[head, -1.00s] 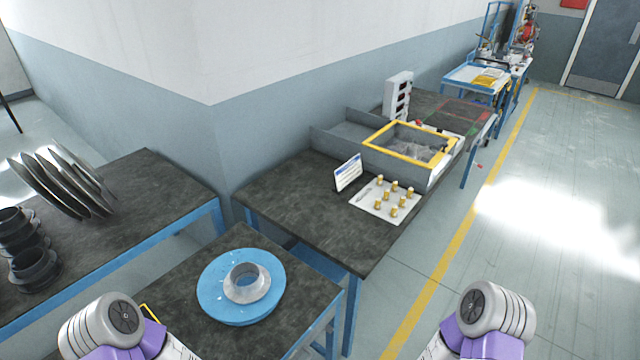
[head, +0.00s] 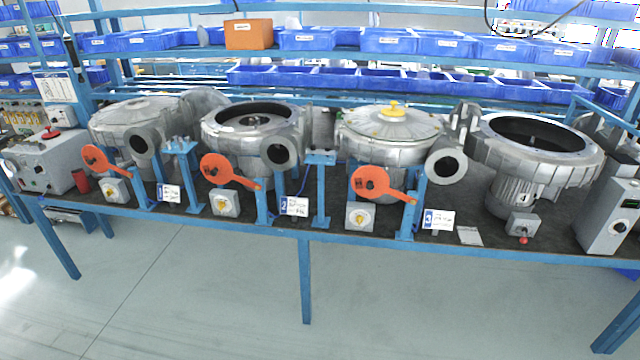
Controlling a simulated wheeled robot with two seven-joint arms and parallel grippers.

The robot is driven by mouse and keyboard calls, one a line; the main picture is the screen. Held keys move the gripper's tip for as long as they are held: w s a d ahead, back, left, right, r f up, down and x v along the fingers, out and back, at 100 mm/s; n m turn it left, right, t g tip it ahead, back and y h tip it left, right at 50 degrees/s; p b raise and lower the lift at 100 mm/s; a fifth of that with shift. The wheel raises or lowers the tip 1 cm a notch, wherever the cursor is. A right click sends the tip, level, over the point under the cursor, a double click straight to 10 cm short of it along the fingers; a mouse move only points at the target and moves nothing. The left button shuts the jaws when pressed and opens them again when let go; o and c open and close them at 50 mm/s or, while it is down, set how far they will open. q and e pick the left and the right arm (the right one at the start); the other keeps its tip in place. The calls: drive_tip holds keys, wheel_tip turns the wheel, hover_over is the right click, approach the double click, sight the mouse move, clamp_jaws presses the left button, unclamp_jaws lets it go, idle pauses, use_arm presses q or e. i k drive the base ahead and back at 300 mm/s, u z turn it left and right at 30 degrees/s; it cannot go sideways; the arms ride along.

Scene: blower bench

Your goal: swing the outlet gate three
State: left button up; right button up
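Outlet gate three is an orange disc on an arm (head: 371,182), joined to a blue post (head: 413,205) beside the number 3 label (head: 438,220). The disc lies to the left of the post, in front of the third blower's housing (head: 385,135). That blower's round outlet (head: 446,167) is to the right of the post, and its dark opening is uncovered. Two similar orange gates, at label 1 (head: 104,159) and label 2 (head: 222,171), also lie to the left of their outlets. Neither of my grippers shows in the head view.
Switch boxes (head: 360,217) stand along the bench's front edge below the gates. A fourth blower (head: 530,145) without an orange gate and a grey control box (head: 608,215) are at right. Blue bins (head: 400,40) fill the shelves behind. The floor in front is clear.

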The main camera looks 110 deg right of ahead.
sight(370, 181)
drive_tip(key=z, duration=5.1)
drive_tip(key=i, duration=1.7)
drive_tip(key=u, duration=0.55)
